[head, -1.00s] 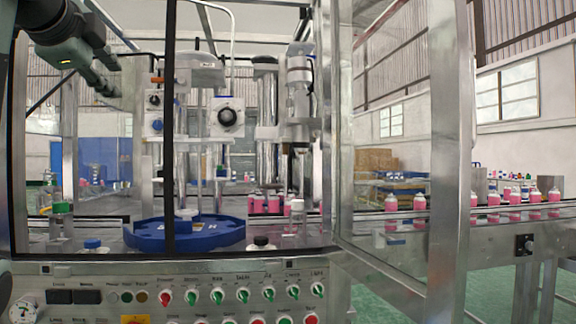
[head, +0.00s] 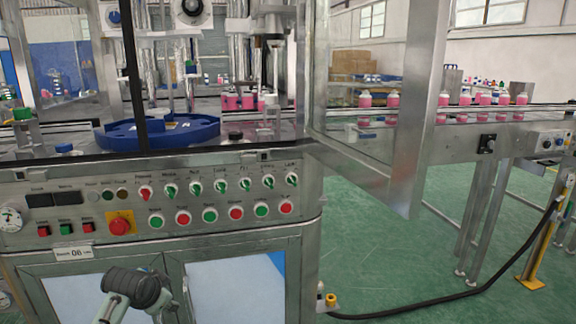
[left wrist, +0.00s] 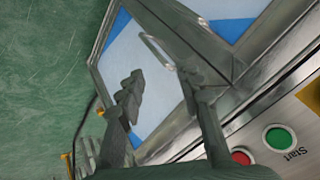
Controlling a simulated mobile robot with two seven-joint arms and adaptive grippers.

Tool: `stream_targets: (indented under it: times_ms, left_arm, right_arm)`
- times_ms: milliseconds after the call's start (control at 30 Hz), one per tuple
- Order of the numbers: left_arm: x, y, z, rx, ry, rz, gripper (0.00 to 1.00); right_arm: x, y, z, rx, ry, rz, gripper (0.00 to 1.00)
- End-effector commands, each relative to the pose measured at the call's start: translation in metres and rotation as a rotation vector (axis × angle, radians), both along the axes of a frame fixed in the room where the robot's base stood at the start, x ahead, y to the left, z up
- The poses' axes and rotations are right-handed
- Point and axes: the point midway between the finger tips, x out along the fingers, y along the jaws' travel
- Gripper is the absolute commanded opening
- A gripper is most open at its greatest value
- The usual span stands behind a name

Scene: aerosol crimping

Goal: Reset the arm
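My left gripper (left wrist: 160,90) is in the left wrist view with its two dark fingers apart and nothing between them. It is in front of the cabinet doors (left wrist: 205,55), below the control panel. In the head view a grey-green arm part of mine with a dark cylindrical joint (head: 137,286) is low in front of the doors; its fingers cannot be made out there. My right gripper is not in view.
The control panel (head: 200,240) has knobs and buttons; a green button (left wrist: 278,138) shows close by in the left wrist view. A blue turntable (head: 190,138) stands inside the machine frame. A conveyor with pink cans (head: 484,99) runs right. Green floor (head: 380,250) is open.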

Motion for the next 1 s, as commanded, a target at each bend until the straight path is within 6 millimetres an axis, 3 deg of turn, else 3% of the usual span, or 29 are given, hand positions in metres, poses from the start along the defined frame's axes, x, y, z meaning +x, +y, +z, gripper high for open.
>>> stream_targets:
  times_ms: [33,200,300,433,500,633,1000]
  left_arm:
    - [-0.025,-0.003,-0.040,-0.027,0.046,0.029,0.35]
    - [-0.109,-0.011,-0.140,-0.104,0.154,0.140,0.35]
    - [-0.166,-0.016,-0.191,-0.142,0.219,0.209,0.35]
    - [-0.241,-0.021,-0.241,-0.180,0.291,0.294,0.35]
    - [-0.275,-0.022,-0.259,-0.193,0.322,0.334,0.35]
    - [-0.318,-0.025,-0.279,-0.208,0.358,0.384,0.35]
    - [-0.322,-0.025,-0.281,-0.210,0.362,0.389,0.35]
  right_arm:
    - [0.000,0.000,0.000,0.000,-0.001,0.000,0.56]
    - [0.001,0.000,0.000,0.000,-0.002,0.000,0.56]
    - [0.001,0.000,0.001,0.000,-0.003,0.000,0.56]
    - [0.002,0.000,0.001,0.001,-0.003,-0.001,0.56]
    - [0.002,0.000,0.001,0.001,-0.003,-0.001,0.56]
    - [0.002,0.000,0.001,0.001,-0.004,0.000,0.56]
    - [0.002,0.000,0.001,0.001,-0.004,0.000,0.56]
